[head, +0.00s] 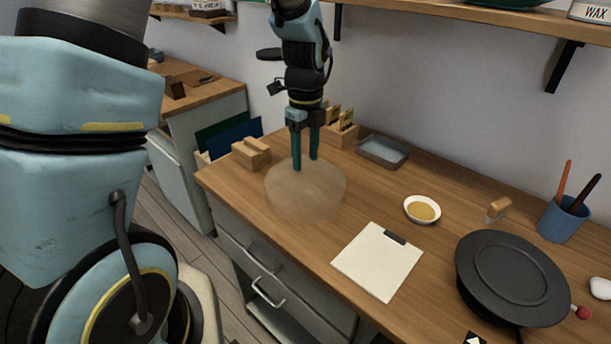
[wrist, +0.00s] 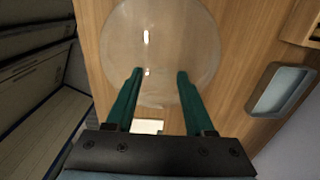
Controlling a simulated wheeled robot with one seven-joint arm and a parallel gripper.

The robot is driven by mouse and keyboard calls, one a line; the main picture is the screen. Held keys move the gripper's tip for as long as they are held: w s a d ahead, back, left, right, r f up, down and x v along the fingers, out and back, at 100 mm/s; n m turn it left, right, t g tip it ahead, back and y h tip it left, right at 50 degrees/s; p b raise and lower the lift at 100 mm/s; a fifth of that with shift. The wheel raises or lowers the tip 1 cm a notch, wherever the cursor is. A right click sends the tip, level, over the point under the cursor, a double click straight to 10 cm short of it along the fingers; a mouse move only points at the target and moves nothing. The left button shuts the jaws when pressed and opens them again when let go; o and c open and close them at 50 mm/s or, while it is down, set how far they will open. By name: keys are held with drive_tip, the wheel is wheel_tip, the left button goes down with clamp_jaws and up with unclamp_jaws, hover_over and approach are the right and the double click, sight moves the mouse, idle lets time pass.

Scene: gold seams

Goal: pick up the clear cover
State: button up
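The clear cover (head: 300,193) is a see-through round dome standing on the left part of the wooden bench. It also shows in the wrist view (wrist: 160,38), with the bench surface visible through it. My gripper (head: 305,165) points down at the top of the cover. In the wrist view my gripper (wrist: 160,74) has its two green fingers apart, with the cover beyond and between them. Nothing is seen held between the fingers. I cannot tell whether the fingertips touch the cover.
Wooden blocks (head: 251,153) stand behind the cover. A shelf hangs above.

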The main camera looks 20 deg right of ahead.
clamp_jaws()
idle(1.1)
